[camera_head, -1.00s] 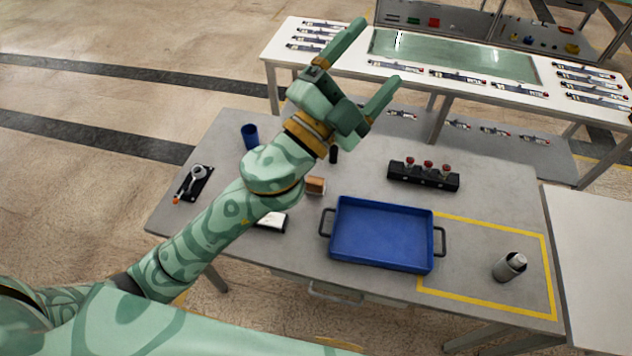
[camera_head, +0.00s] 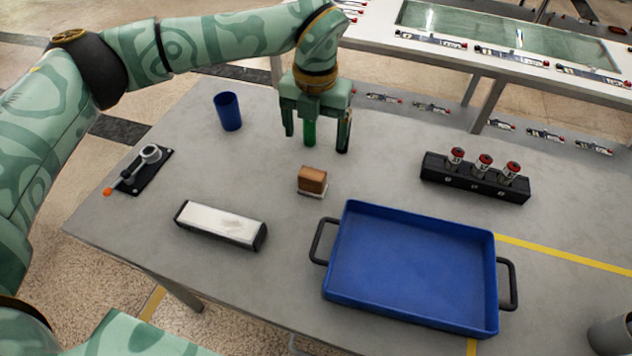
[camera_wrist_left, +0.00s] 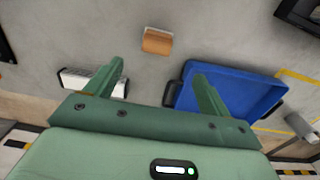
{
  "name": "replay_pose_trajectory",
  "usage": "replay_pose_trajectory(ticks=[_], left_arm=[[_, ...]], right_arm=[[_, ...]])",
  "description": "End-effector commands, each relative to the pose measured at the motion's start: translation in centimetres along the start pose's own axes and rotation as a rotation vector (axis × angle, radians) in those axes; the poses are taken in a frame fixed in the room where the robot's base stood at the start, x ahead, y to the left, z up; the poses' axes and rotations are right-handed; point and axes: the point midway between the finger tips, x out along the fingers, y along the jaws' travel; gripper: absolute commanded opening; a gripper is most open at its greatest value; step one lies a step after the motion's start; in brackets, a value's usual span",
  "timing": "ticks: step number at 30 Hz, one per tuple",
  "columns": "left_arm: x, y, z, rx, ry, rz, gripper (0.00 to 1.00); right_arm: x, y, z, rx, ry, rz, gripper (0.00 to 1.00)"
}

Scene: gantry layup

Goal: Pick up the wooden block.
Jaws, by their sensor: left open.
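The wooden block (camera_head: 312,180) is small and orange-brown, with a pale strip at its base. It rests on the grey table left of the blue tray. It also shows in the left wrist view (camera_wrist_left: 157,42), ahead of the fingertips and centred between them in the picture. My left gripper (camera_head: 316,138) is open and empty, pointing down, beyond the block and apart from it. Its two fingers also show in the left wrist view (camera_wrist_left: 158,78). My right gripper is not in view.
The blue tray (camera_head: 415,265) has black handles. A blue cup (camera_head: 228,111), a white-topped block (camera_head: 220,225), a lever plate (camera_head: 140,171) and a black rack (camera_head: 475,181) with red-capped vials surround the area.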

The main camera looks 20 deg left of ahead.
Motion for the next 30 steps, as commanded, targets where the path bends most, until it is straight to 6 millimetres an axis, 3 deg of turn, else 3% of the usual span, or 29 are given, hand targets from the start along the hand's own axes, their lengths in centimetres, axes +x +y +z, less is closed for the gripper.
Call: replay_pose_trajectory(ticks=[3,9,19,26,30], left_arm=[[3.3,0.0,-0.1,0.002,0.008,-0.001,0.82],[7.9,-0.1,-0.2,0.004,0.008,-0.004,0.82],[10.6,0.1,-0.1,0.005,0.004,-0.006,0.82],[14.4,0.6,-0.2,0.005,0.008,-0.006,0.82],[14.7,0.6,-0.1,0.005,0.002,-0.006,0.82]], right_arm=[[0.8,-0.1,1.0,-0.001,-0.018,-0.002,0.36],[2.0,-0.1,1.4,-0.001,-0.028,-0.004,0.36],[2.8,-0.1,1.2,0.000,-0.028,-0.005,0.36],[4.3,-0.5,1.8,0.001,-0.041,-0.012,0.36],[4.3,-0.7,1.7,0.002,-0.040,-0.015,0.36]])
